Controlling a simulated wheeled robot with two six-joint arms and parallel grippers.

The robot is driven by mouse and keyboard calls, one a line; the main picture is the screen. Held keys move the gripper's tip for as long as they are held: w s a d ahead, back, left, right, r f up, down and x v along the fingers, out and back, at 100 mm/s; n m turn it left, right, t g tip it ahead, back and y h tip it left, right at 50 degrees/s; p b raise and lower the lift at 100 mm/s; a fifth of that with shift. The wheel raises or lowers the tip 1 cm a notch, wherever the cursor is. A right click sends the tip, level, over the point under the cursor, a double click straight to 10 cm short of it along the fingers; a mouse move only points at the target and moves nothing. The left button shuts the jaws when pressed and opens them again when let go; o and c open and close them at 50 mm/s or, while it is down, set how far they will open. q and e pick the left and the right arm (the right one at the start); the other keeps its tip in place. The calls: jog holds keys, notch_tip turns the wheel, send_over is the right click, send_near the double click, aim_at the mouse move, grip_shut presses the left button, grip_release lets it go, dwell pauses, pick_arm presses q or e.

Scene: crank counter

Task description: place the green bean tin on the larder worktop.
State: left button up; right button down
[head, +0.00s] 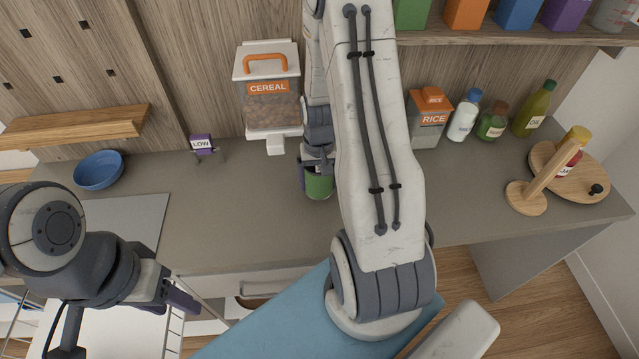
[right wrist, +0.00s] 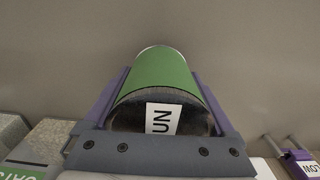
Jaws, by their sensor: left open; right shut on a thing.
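My right gripper (head: 316,165) is shut on the green tin (head: 319,186), over the grey worktop (head: 240,205) below the cereal dispenser. In the right wrist view the green tin (right wrist: 160,75) lies between the two purple fingers of my right gripper (right wrist: 158,95). A white label reading "UN" shows on its dark end. I cannot tell whether the tin touches the worktop. My right arm hides part of the worktop. My left gripper (head: 172,300) is open and empty, in front of the worktop at the lower left, above a wire rack.
A cereal dispenser (head: 268,90) hangs behind the tin. A blue bowl (head: 98,170) and a "LOW" sign (head: 202,143) are left. A rice container (head: 428,115), several bottles and a wooden turntable (head: 590,182) are right.

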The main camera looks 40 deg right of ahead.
jog(key=shift+f, duration=1.05)
jog(key=shift+f, duration=0.2)
grip_release()
jog(key=shift+r, duration=0.2)
